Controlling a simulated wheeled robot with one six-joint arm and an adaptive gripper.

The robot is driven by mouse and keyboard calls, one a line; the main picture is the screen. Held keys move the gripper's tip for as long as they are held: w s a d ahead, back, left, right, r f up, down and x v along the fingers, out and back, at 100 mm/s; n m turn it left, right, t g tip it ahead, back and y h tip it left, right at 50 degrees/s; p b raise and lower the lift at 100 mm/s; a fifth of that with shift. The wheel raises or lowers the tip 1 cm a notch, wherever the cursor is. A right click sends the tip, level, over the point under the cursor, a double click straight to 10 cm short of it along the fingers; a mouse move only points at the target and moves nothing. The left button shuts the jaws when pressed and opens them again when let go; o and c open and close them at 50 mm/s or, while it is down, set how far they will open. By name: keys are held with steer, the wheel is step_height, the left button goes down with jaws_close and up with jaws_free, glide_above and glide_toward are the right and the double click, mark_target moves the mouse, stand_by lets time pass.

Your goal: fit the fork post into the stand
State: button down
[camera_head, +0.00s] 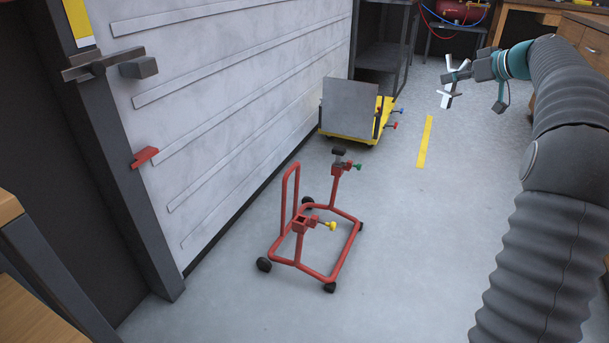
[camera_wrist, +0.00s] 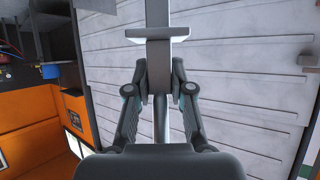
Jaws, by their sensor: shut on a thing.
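The fork post is a light grey piece with a crossbar, and it shows in the head view (camera_head: 447,101) at the upper right. My gripper (camera_head: 452,78) is shut on it, high over the floor and well to the right of the stand. In the wrist view, my gripper (camera_wrist: 160,86) clasps the grey post (camera_wrist: 157,50), with the crossbar beyond the fingers. The red wheeled stand (camera_head: 313,271) is on the floor at centre. Its near upright has an empty-looking socket (camera_head: 300,227) with a yellow knob. Its far upright has a green knob and a dark block (camera_head: 339,152) on top.
A yellow cart (camera_head: 350,136) with an upright grey plate stands behind the stand. A ribbed light wall panel (camera_head: 230,90) runs along the left. A wooden bench (camera_head: 20,290) is at lower left. The floor right of the stand is clear, with a yellow stripe (camera_head: 425,142).

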steer(key=w+a+f+n+g+y+b, duration=0.1)
steer(key=w+a+f+n+y, duration=0.1)
steer(key=a+f, duration=0.75)
steer(key=w+a+f+n+g+y+b, duration=0.1)
steer(key=w+a+f+g, duration=0.15)
steer(key=a+f, duration=0.65)
steer(key=s+a+f+n+g+y+b, duration=0.1)
steer(key=s+a+f+n+g+b, duration=0.2)
steer(key=a+f, duration=1.6)
steer(key=shift+n+t, duration=0.3)
steer(key=shift+t, duration=0.15)
steer(key=f, duration=0.1)
steer(key=a+f, duration=0.1)
steer(key=f, duration=0.1)
steer(key=s+a+f+b, duration=0.1)
steer(key=f, duration=0.1)
steer(key=shift+s, duration=0.1)
steer(key=shift+b, duration=0.35)
steer(key=shift+d+b, duration=0.1)
steer(key=shift+b, duration=1.95)
steer(key=shift+f, duration=1.05)
